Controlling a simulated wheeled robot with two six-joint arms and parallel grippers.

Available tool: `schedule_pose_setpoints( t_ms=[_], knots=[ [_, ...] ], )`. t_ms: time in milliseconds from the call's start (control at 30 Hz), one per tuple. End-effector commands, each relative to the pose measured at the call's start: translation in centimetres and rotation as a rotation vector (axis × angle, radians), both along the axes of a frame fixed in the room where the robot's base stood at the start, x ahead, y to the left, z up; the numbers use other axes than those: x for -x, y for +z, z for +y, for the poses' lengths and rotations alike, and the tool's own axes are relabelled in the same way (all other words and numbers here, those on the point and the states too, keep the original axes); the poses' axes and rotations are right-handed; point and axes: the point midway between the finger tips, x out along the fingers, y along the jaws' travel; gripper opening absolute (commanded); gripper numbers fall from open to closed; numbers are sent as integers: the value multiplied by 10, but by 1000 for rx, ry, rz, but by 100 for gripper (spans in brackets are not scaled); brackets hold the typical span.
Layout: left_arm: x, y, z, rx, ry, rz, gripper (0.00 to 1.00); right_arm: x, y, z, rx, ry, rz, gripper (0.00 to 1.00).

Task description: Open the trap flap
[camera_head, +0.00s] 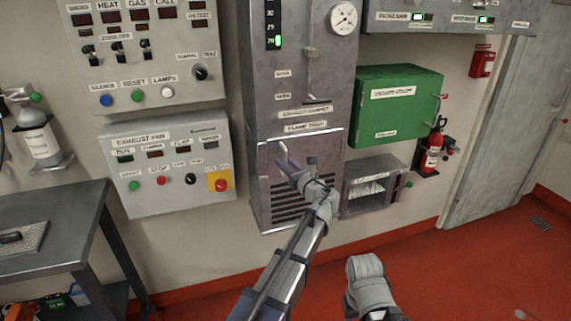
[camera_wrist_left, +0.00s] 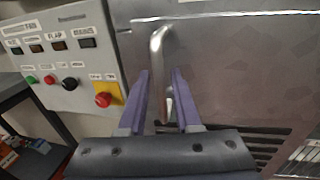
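The grey flame trap flap (camera_head: 320,152) is on the front of the tall cabinet, under its "flame trap" label (camera_head: 305,127). It looks flush with the cabinet. A bent metal handle (camera_head: 283,150) stands near its left edge; it also shows in the left wrist view (camera_wrist_left: 157,45). My left gripper (camera_head: 284,166) is in front of the flap at this handle. In the left wrist view its two purple fingers (camera_wrist_left: 160,75) are apart, with the handle's bar showing in the gap. I cannot tell whether they touch it. My right gripper's fingers do not show.
The exhaust fan panel (camera_head: 150,195) is left of the cabinet. A vent grille (camera_head: 285,205) is below the flap. A green box (camera_head: 400,85), an open-fronted box (camera_head: 375,208) and a fire extinguisher (camera_head: 432,155) are at right. A table (camera_head: 65,250) stands at left. The red floor (camera_head: 470,280) is open at right.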

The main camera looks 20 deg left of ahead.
Motion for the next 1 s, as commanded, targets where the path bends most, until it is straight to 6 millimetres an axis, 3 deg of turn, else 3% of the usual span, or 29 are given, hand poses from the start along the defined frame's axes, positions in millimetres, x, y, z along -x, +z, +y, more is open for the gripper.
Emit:
schedule_pose_setpoints(
  t_ms=[33, 267, 1000],
  knots=[
    [0, 0, 0, 0, 0, 0, 25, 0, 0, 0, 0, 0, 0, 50],
    [0, 0, 0, 0, 0, 0, 0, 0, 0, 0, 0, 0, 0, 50],
    [0, 0, 0, 0, 0, 0, 0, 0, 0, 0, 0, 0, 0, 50]
  ],
)
